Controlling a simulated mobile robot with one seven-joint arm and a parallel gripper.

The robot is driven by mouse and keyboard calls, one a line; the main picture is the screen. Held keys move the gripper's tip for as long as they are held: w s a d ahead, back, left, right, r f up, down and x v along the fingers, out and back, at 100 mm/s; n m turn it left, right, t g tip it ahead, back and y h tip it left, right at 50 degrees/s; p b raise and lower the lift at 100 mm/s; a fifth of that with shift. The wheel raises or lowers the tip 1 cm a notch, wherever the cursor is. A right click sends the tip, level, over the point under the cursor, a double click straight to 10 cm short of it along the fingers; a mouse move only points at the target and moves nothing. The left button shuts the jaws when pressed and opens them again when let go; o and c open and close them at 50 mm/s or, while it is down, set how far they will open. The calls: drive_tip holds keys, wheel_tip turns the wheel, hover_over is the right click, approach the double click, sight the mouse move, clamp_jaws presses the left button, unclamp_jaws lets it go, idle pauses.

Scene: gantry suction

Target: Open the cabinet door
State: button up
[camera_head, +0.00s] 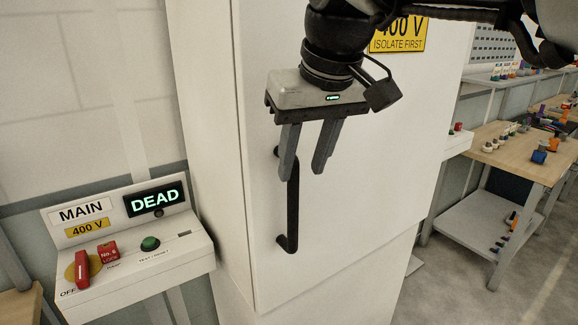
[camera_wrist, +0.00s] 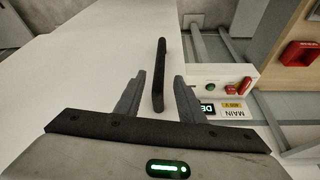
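The white cabinet door (camera_head: 350,215) fills the middle of the head view and looks shut. Its black vertical bar handle (camera_head: 292,205) stands near the door's left edge. The handle also shows in the wrist view (camera_wrist: 161,65). My gripper (camera_head: 302,172) is in front of the upper part of the handle, pointing down. In the wrist view my gripper (camera_wrist: 158,80) is open, with the handle's near end appearing between the two fingers and no finger visibly closed on it. The exact gap in depth is unclear. The handle's top is partly hidden by a finger.
A control box (camera_head: 140,245) at left has a display (camera_head: 153,200) reading DEAD, a red switch (camera_head: 82,268), a red lock tag (camera_head: 108,252) and a green button (camera_head: 150,243). A wooden workbench (camera_head: 525,150) stands at right. Floor (camera_head: 450,285) is clear at lower right.

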sight(295, 192)
drive_tip(key=b+x, duration=0.1)
drive_tip(key=x, duration=0.9)
drive_tip(key=shift+w+f, duration=0.15)
drive_tip(key=shift+f, duration=0.05)
clamp_jaws()
